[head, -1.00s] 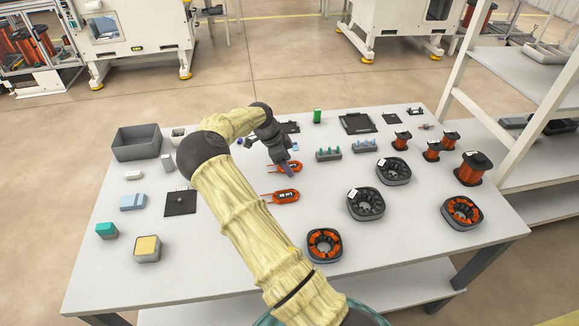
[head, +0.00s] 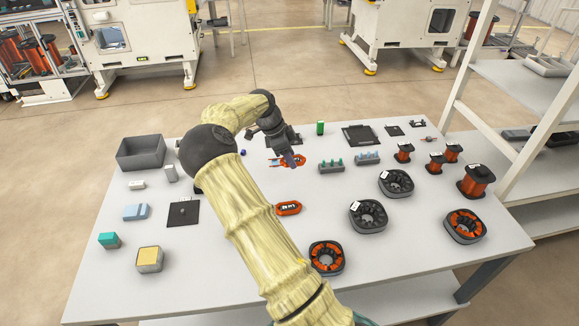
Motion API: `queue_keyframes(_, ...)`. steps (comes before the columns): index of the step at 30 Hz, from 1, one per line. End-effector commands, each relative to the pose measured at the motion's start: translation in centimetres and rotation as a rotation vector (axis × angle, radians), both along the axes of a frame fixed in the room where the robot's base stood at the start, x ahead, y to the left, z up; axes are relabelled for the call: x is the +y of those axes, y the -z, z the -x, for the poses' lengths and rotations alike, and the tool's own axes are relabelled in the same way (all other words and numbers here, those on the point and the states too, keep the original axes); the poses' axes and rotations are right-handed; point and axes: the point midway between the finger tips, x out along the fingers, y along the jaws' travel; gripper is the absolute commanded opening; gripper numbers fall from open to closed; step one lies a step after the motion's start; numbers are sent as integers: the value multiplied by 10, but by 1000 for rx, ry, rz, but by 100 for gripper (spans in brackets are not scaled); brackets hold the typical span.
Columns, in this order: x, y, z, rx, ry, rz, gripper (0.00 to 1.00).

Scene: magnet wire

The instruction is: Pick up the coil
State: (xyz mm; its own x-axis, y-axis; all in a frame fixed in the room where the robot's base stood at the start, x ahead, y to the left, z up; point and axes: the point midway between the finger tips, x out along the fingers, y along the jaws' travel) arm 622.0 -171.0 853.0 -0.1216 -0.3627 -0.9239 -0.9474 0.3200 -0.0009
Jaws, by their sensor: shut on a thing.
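Two flat orange oval coils show in the head view. The far coil (head: 300,161) is at the fingertips of my gripper (head: 289,159), which is shut on it. The coil appears raised a little off the white table, though the height of the gap is hard to judge. My gripper's dark fingers hide part of it. The near coil (head: 289,208), with a dark centre and a pale label, lies flat on the table beside my forearm, which hides its left end.
The table (head: 215,270) holds black stator rings (head: 368,216), orange wire spools (head: 476,180), a grey bin (head: 141,152) and a green block (head: 320,128). A peg block (head: 331,167) stands just right of my gripper.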

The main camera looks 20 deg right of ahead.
Motion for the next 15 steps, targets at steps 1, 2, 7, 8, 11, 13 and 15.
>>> queue_keyframes(1, 0, -9, 0, -2, 0, 0, 20)
queue_keyframes(2, 0, -12, 0, -2, 1, -1, 20)
queue_keyframes(7, 0, -22, 0, 1, 1, 0, 20)
queue_keyframes(8, 0, -22, 0, 1, 1, 0, 20)
queue_keyframes(11, 0, -22, 0, 1, 1, 0, 20)
queue_keyframes(13, 0, -21, 0, 1, 1, 0, 20)
queue_keyframes(15, 0, -21, 0, 1, 1, 0, 20)
